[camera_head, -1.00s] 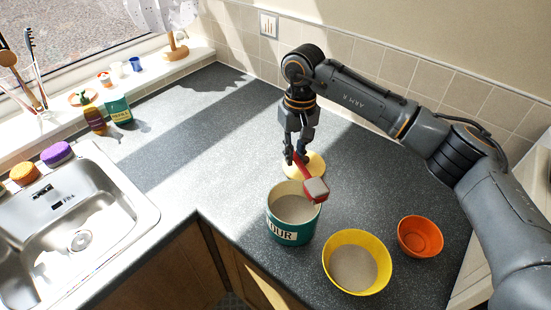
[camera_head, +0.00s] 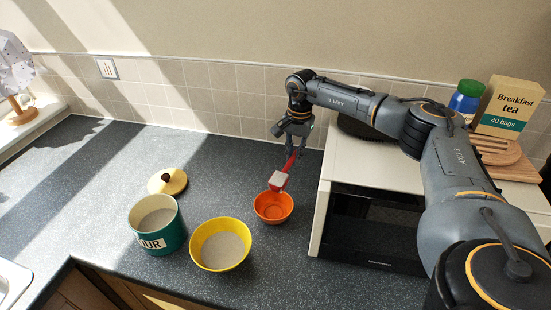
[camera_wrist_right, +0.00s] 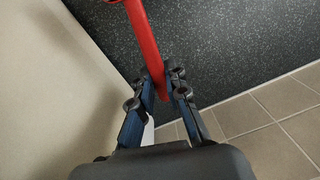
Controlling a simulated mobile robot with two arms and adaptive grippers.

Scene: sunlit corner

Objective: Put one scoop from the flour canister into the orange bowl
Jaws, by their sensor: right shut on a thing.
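The right gripper (camera_head: 297,138) is shut on the red handle of a scoop (camera_head: 279,181); the handle also shows between its fingers in the right wrist view (camera_wrist_right: 144,40). The scoop's head looks filled with pale flour and hangs above the back of the orange bowl (camera_head: 273,208). The inside of the orange bowl looks orange, with no flour visible. The green flour canister (camera_head: 160,238) stands open at the left, with pale flour inside. My left gripper is not in view.
A yellow bowl (camera_head: 221,245) with pale contents stands between canister and orange bowl. The canister's lid (camera_head: 167,181) lies behind the canister. A microwave (camera_head: 372,222) stands close right of the orange bowl. A tea box (camera_head: 508,106) and a jar (camera_head: 465,99) stand at the back right.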

